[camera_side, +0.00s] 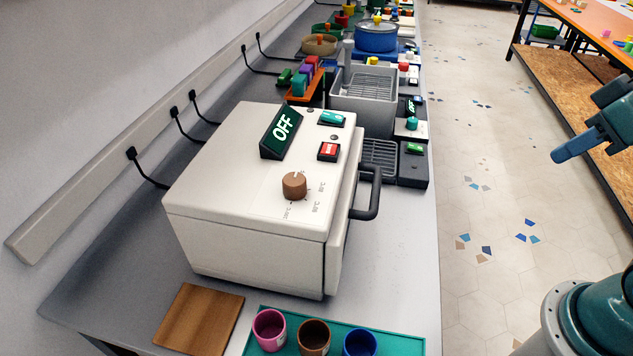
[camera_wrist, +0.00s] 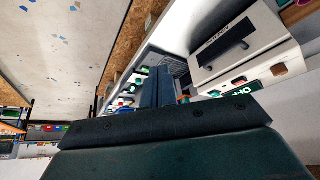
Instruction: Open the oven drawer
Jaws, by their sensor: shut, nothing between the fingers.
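The oven (camera_side: 250,180) is a white box on the grey bench in the side view. Its drawer front (camera_side: 345,225) faces right, with a dark bar handle (camera_side: 371,195), and looks closed. On top are a display (camera_side: 282,128) reading OFF, a brown knob (camera_side: 294,185), a red button (camera_side: 329,151) and a green button (camera_side: 332,118). My gripper (camera_side: 562,155) is at the right, over the floor, well apart from the handle. It is shut and empty. In the wrist view its blue fingers (camera_wrist: 158,88) show together, with the oven (camera_wrist: 245,50) and its handle (camera_wrist: 224,53) at the right.
In front of the oven lie a wooden board (camera_side: 200,318) and a teal tray (camera_side: 255,345) with pink, brown and blue cups. Behind it stand a grey basin (camera_side: 340,95) and other stations. An orange-topped table (camera_side: 570,30) is at the back right. The air between gripper and handle is clear.

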